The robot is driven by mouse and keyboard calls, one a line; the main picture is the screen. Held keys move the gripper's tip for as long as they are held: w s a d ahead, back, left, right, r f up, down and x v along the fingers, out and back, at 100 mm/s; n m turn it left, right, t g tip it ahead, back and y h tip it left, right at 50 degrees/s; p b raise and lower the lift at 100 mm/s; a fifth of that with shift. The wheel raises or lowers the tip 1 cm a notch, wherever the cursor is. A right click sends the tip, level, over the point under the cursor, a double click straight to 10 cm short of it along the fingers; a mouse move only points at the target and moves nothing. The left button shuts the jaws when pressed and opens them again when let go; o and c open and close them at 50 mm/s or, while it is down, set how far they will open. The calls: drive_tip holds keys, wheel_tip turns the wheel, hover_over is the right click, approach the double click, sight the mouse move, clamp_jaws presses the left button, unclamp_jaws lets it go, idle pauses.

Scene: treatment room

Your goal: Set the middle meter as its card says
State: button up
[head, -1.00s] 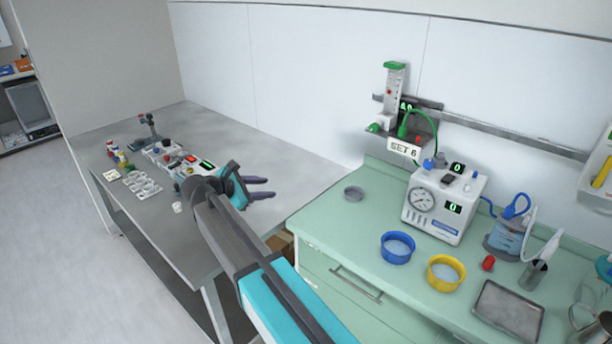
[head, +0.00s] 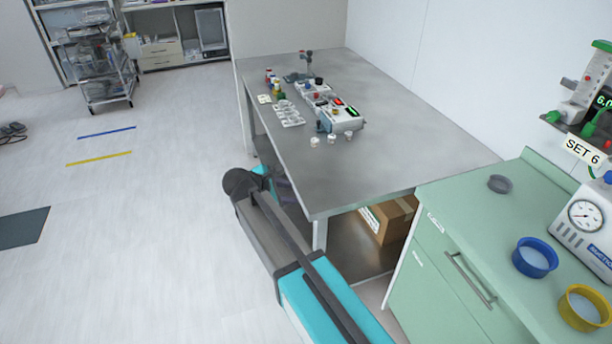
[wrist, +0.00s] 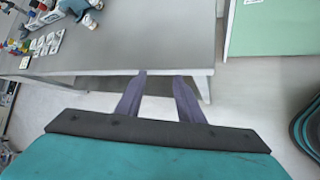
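A flowmeter (head: 594,77) with a clear tube and green top is on the wall rail at the right edge of the head view, partly cut off. A card (head: 583,150) below it reads "SET 6". A dark display (head: 604,101) beside it shows green digits that look like "6.0", cut by the frame edge. No other meter on the rail is in view, so I cannot tell which is the middle one. My gripper (wrist: 160,74) is open and empty in the wrist view, by the grey table's front edge, far left of the flowmeter.
The grey table (head: 400,150) bears small instruments and cups at its far end. A green cabinet (head: 465,205) holds a blue bowl (head: 535,258), a yellow bowl (head: 586,308) and a gauge box (head: 587,215). A cardboard box (head: 390,220) sits under the table. Floor at left is open.

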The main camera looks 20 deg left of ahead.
drive_tip(key=s+d+f+m+g+b, duration=0.1)
drive_tip(key=s+d+f+g, duration=0.2)
drive_tip(key=f, duration=0.6)
drive_tip(key=s+d+f+m+b, duration=0.15)
drive_tip(key=d+f, duration=0.25)
drive_tip(key=f, duration=0.5)
drive_tip(key=s+d+f+m+g+p, duration=0.2)
drive_tip(key=d+f+m+g, duration=0.3)
drive_tip(key=d, duration=0.8)
drive_tip(key=s+d+f+m+g+p, duration=0.1)
drive_tip(key=s+d+f+m, duration=0.3)
drive_tip(key=d, duration=0.4)
drive_tip(key=s+d+f+m+g+p, duration=0.15)
drive_tip(key=s+d+f, duration=0.3)
drive_tip(key=d, duration=0.45)
drive_tip(key=s+d+f+m+g+y, duration=0.1)
drive_tip(key=s+d+m, duration=0.4)
drive_tip(key=s, duration=0.5)
drive_tip(key=s+d+f+m+g+y+p, duration=0.1)
drive_tip(key=s+d+f+m+g, duration=0.2)
drive_tip(key=s+d+m, duration=0.3)
drive_tip(key=s+d+f, duration=0.1)
drive_tip(key=s, duration=0.3)
drive_tip(key=shift+s+d+y, duration=0.3)
drive_tip(key=shift+d+y, duration=0.05)
drive_tip(key=shift+y, duration=0.05)
drive_tip(key=shift+c, duration=0.4)
